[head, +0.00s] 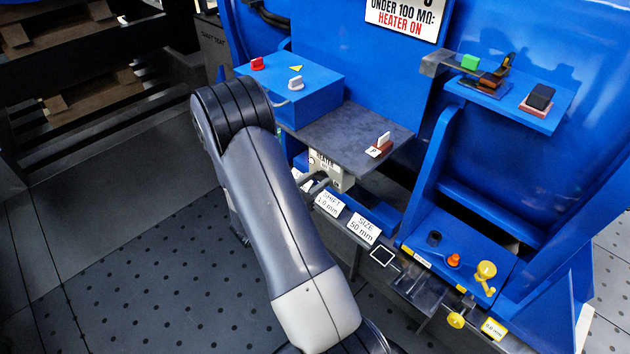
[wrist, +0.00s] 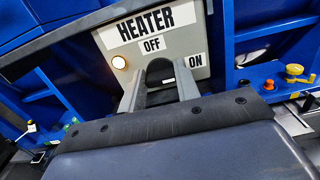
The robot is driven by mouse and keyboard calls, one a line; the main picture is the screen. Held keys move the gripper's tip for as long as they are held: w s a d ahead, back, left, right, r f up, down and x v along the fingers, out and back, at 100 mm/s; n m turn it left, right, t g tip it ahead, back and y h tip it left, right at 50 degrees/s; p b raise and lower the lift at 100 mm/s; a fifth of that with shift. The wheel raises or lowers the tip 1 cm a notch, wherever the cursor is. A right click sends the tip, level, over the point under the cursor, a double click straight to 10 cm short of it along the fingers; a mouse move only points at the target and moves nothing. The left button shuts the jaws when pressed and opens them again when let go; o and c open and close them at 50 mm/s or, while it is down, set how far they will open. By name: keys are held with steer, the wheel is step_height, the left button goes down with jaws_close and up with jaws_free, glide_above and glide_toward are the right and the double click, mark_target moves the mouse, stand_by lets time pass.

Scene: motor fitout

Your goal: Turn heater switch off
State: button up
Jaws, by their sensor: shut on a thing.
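The heater box (wrist: 190,47) is a grey panel with a large HEATER label, an OFF label at its middle and an ON label at lower right. A round lamp (wrist: 119,62) at its left glows warm white. My gripper (wrist: 160,76) is at the panel just below the OFF label, its two grey fingers shut on the heater switch (wrist: 160,68). Only a dark rounded part of the switch shows between the fingers, so its exact setting is hard to read. In the head view the heater box (head: 333,173) is under the grey shelf, and my arm hides most of the gripper.
A blue box (head: 312,97) with red and grey knobs is to the left. Label cards (head: 364,228) and a blue panel with yellow and orange knobs (head: 485,272) lie to the right.

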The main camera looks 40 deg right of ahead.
steer(key=shift+c, duration=1.2)
steer(key=n+p, duration=0.2)
steer(key=n, duration=0.1)
steer(key=shift+r+n+p, duration=0.15)
steer(key=shift+n+p, duration=0.15)
steer(key=shift+p, duration=0.1)
steer(key=n+p, duration=0.3)
steer(key=n, duration=0.2)
steer(key=shift+w+n, duration=0.15)
steer(key=shift+n, duration=0.15)
steer(key=n+p, duration=0.2)
steer(key=n, duration=0.2)
steer(key=shift+p, duration=0.35)
steer(key=shift+f+n+p, duration=0.2)
steer(key=shift+n+p, duration=0.2)
steer(key=shift+n, duration=0.8)
steer(key=shift+f+n+p, duration=0.15)
steer(key=shift+n+p, duration=0.25)
steer(key=shift+n, duration=0.8)
